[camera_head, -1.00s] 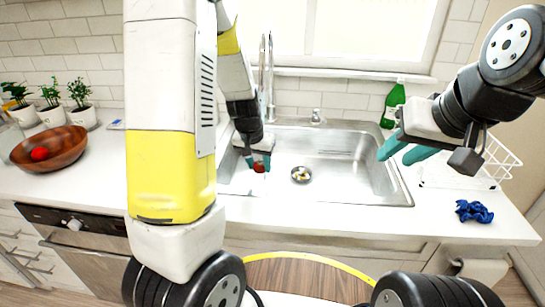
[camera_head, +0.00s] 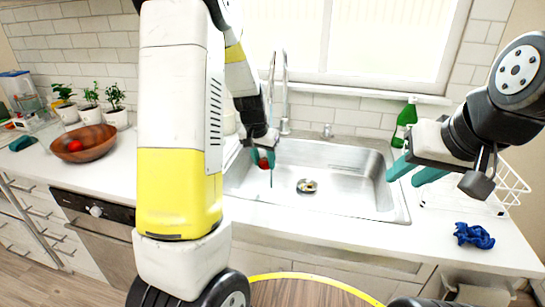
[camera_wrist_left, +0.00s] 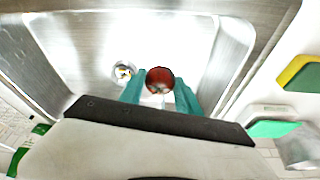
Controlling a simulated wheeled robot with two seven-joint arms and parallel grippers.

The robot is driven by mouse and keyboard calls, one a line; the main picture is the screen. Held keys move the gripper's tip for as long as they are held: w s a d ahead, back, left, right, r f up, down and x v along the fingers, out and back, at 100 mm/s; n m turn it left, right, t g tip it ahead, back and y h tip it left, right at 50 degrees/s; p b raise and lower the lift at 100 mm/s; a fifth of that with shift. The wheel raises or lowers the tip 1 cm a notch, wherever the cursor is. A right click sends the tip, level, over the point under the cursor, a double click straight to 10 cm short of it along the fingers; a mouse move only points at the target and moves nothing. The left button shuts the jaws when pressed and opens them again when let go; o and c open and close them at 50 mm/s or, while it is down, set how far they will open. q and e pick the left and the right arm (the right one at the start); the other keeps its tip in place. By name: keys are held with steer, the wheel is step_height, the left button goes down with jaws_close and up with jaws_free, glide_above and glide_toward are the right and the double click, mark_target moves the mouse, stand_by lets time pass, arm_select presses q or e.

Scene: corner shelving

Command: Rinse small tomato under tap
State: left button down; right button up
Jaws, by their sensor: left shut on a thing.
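The small red tomato (camera_head: 263,164) is between the teal fingers of my left gripper (camera_head: 262,158), held above the left part of the sink basin (camera_head: 345,187). In the left wrist view the tomato (camera_wrist_left: 160,81) sits between both fingertips, apart from the basin floor. The silver tap (camera_head: 285,95) stands behind the sink. A thin vertical streak, perhaps water, hangs below its spout and passes close by the tomato; I cannot tell whether it touches it. My right gripper (camera_head: 415,173) is open and empty over the sink's right edge.
A drain (camera_head: 307,186) lies in the basin floor. A wooden bowl (camera_head: 84,144) with a red item and potted plants stand on the left counter. A green bottle (camera_head: 405,122), a white rack (camera_head: 500,190) and a blue cloth (camera_head: 474,236) are at the right.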

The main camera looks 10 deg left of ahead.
arm_select(q)
steer(key=w+f, duration=0.2)
steer(key=w, duration=0.7)
steer(key=shift+w, duration=0.15)
steer(key=shift+d, duration=0.1)
stand_by(0.7)
steer(key=shift+d, duration=0.4)
steer(key=shift+a, duration=0.15)
steer(key=shift+a+r, duration=0.1)
steer(key=shift+a, duration=0.35)
steer(key=shift+s, duration=4)
